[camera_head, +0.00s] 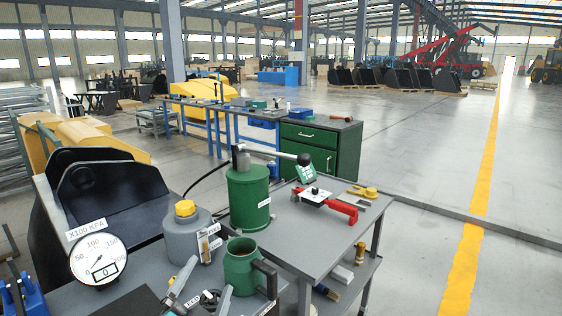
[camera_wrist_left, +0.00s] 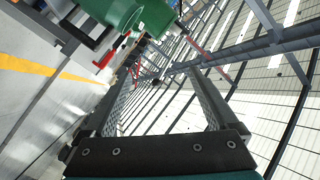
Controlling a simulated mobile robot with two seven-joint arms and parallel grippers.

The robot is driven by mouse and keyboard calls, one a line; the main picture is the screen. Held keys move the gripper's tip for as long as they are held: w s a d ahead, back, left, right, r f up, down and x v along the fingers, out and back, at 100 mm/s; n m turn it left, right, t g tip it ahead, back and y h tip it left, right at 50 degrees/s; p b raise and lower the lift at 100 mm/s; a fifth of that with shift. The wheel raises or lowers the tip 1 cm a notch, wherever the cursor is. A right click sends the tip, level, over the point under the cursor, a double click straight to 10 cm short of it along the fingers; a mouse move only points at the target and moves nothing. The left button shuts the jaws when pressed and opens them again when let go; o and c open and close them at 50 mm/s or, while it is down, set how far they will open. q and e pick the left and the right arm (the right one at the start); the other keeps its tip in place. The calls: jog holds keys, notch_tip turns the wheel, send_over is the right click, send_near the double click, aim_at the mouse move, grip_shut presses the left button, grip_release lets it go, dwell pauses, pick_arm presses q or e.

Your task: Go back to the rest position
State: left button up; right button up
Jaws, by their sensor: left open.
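My left gripper (camera_head: 209,275) is low in the head view, in front of the grey bench, with its two fingers apart. In the left wrist view the fingers (camera_wrist_left: 160,85) stand wide apart with nothing between them. A green open-topped jug (camera_head: 241,262) is just right of the gripper in the head view. A round gauge (camera_head: 97,258) marked X100 KPA reads 0 at the left. Small dark and light fittings (camera_head: 208,299) show by the gripper, partly hidden. My right gripper is out of view.
A grey can with a yellow cap (camera_head: 187,233) and a green cylinder (camera_head: 249,200) with a lever stand behind the gripper. A red-handled tool (camera_head: 328,203) and a yellow tool (camera_head: 362,191) lie on the bench to the right. The floor further right is clear.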

pick_arm(q)
jog(key=s+a+f+n+g+y, duration=0.2)
jog(key=s+a+f+n+g, duration=0.25)
jog(key=s+f+g, duration=0.55)
jog(key=s+d+f+n+g+h, duration=0.15)
jog(key=s+f, duration=0.25)
jog(key=s, duration=0.4)
jog(key=s+f+n+g+y, duration=0.1)
jog(key=s+f+n+g, duration=0.15)
jog(key=s+f, duration=0.35)
notch_tip(320, 180, down, 21)
jog(key=s+g, duration=0.1)
jog(key=s, duration=0.1)
jog(key=s+a+f+m+g, duration=0.1)
jog(key=s+a+f, duration=0.1)
jog(key=s+f, duration=1.1)
jog(key=s, duration=0.2)
jog(key=shift+s+a+f, duration=0.35)
jog(key=shift+a, duration=0.05)
